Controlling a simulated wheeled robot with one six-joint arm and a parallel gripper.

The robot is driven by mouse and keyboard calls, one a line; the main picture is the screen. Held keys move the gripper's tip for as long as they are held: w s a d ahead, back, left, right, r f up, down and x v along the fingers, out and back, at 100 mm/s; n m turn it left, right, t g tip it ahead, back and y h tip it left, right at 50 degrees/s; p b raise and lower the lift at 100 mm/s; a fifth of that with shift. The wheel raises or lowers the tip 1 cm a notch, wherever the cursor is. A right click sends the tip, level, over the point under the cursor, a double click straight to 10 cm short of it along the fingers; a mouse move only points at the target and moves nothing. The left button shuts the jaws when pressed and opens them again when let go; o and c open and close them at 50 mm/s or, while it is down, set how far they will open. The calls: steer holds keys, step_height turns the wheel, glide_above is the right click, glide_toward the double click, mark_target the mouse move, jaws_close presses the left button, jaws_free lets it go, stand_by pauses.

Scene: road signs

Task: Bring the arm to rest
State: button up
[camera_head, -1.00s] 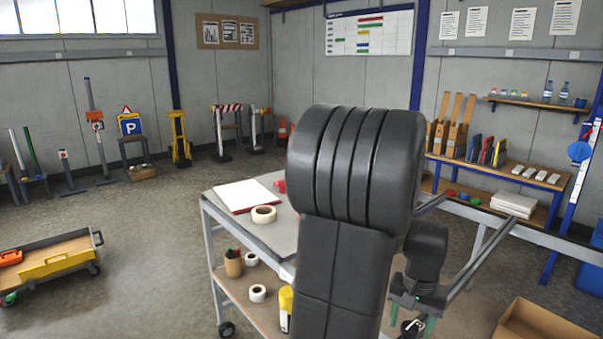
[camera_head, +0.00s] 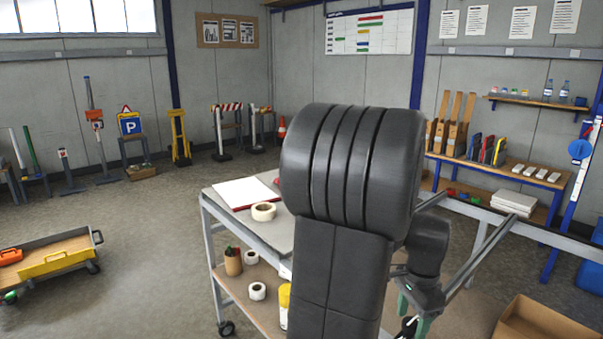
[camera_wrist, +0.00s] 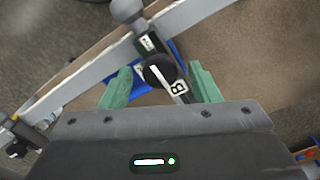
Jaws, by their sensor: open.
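My gripper (camera_head: 413,316) hangs low at the right of my dark arm in the head view, with its green fingers pointing down. In the wrist view its two green fingers (camera_wrist: 162,84) are spread wide apart. A dark round-headed thing (camera_wrist: 158,69) with a white stripe and a tag marked B shows between the fingers. I cannot tell how far below the fingertips it lies, and no finger visibly touches it. My large arm links cover the middle of the head view and hide part of the trolley.
A grey trolley (camera_head: 213,208) with tape rolls and a white board stands just left of my arm. An open cardboard box (camera_head: 545,322) is on the floor at lower right. A workbench (camera_head: 548,187) stands at the right wall.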

steer(key=m, duration=0.3)
steer(key=shift+m+b, duration=0.3)
stand_by(0.3)
